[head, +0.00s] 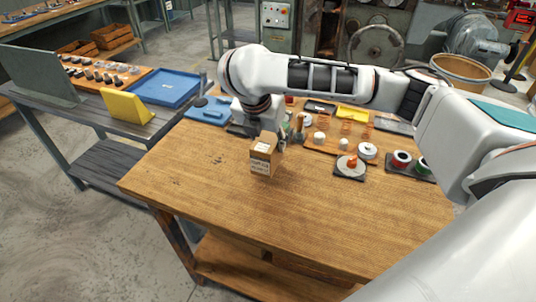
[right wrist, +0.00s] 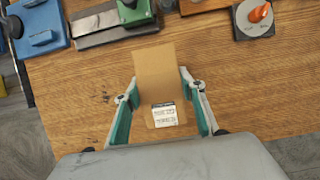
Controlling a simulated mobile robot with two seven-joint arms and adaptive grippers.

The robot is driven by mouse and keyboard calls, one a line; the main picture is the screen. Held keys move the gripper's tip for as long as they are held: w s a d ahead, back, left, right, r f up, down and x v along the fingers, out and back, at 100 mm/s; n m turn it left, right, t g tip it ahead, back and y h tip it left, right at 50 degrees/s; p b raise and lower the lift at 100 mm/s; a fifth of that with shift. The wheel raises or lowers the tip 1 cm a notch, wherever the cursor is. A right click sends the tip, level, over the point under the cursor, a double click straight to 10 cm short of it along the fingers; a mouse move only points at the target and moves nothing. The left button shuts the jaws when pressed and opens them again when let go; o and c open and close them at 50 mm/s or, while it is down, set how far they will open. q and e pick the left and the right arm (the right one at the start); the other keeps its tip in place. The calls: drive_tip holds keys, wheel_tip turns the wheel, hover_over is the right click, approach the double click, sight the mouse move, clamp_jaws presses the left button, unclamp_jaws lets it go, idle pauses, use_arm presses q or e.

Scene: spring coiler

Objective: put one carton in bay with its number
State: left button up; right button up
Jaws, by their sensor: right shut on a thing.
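A small brown cardboard carton (head: 261,160) with a white printed label is in my right gripper (head: 268,140), over the left half of the wooden workbench. In the right wrist view the carton (right wrist: 160,65) sits between the two green-padded fingers of the gripper (right wrist: 159,84), one on each side. The label (right wrist: 164,114) has dark lines of print too small to read. I cannot tell how far the carton is above the bench top. I cannot make out a numbered bay in either view. My left gripper is not in view.
The workbench (head: 330,215) is clear in front. Along its back stand wire spools (head: 401,159), a grey disc with an orange knob (head: 350,166), copper springs and a blue fixture (head: 208,110). A side table at left holds a blue tray (head: 165,88) and a yellow stand (head: 127,106).

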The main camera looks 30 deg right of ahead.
wheel_tip(320, 180, down, 3)
drive_tip(key=shift+a+b, duration=0.1)
drive_tip(key=shift+b, duration=0.5)
drive_tip(key=shift+f, duration=0.45)
drive_tip(key=shift+r, duration=0.1)
drive_tip(key=o, duration=1.6)
drive_tip(key=shift+f, duration=0.2)
drive_tip(key=shift+r, duration=0.1)
